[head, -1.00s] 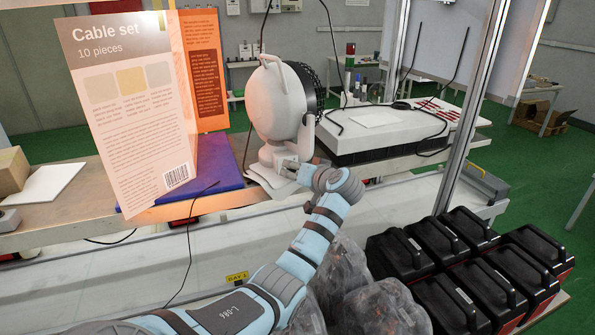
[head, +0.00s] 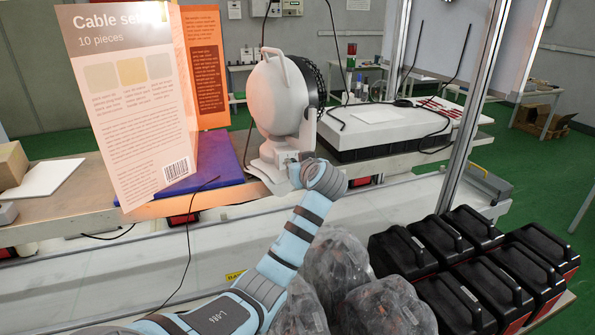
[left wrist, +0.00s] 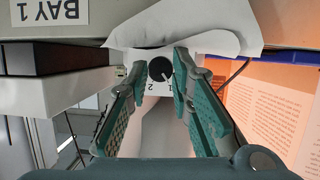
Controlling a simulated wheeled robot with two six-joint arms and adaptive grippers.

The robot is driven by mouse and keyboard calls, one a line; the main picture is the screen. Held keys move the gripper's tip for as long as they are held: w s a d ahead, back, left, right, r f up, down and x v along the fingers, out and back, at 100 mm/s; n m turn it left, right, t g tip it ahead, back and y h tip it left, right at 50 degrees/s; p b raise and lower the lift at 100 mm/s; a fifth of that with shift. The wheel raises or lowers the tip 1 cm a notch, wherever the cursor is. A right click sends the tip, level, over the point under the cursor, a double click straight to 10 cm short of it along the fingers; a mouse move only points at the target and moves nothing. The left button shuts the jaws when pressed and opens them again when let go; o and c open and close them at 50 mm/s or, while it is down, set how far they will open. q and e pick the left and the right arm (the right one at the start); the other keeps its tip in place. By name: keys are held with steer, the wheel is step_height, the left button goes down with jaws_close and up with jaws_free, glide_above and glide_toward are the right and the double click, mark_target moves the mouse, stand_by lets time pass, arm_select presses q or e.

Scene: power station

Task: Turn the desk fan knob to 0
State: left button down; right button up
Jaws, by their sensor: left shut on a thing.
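The white desk fan (head: 277,97) stands upright on the workbench, its dark grille turned to the right. Its base reaches my left gripper. In the left wrist view, which is upside down, the round black knob (left wrist: 160,66) sits on the fan's base between my left fingertips, with a pale pointer line. A digit 2 shows beside it; I cannot tell which number the pointer meets. My left gripper (left wrist: 160,76) is shut on the knob. In the head view the hand (head: 296,170) hides the knob. My right gripper is in neither view.
Clear bags (head: 340,265) and black cases (head: 440,240) lie in front.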

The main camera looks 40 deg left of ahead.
arm_select(q)
steer(key=c, duration=1.4)
jaws_free()
steer(key=v, duration=1.2)
